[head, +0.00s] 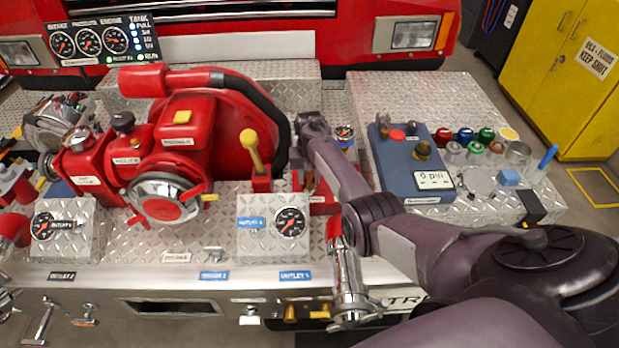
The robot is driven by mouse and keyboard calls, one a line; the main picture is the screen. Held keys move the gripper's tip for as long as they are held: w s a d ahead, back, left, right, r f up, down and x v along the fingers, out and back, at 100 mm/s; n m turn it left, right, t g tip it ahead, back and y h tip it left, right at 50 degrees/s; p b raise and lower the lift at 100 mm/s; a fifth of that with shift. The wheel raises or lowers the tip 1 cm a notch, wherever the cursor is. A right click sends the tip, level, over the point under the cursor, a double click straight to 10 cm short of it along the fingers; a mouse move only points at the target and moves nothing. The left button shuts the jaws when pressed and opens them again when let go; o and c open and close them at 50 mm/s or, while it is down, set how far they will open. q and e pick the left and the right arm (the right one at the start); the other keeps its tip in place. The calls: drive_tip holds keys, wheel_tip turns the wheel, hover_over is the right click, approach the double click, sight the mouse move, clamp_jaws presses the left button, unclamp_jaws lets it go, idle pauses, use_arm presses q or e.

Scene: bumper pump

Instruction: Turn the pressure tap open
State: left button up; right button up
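My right arm comes in from the lower right and reaches to the middle of the pump deck. My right gripper (308,182) points down beside the red outlet valve with the upright yellow lever (252,150), to its right. Its fingers are small and mostly hidden by my own wrist and forearm, so I cannot tell whether they are open or hold anything. I cannot make out the pressure tap for certain; the spot under my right gripper is largely covered. A small gauge (345,133) shows just right of my wrist. My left gripper is not in view.
The big red pump (180,130) fills the left of the diamond-plate deck. An outlet gauge (290,222) sits in front of my gripper. A blue tester box (400,175) and several coloured caps stand to the right. A chrome nozzle (347,285) hangs at the front edge.

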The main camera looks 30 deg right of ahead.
sight(310, 179)
wheel_tip(310, 179, up, 7)
drive_tip(key=shift+r+b, duration=0.1)
drive_tip(key=shift+b, duration=0.25)
idle(0.4)
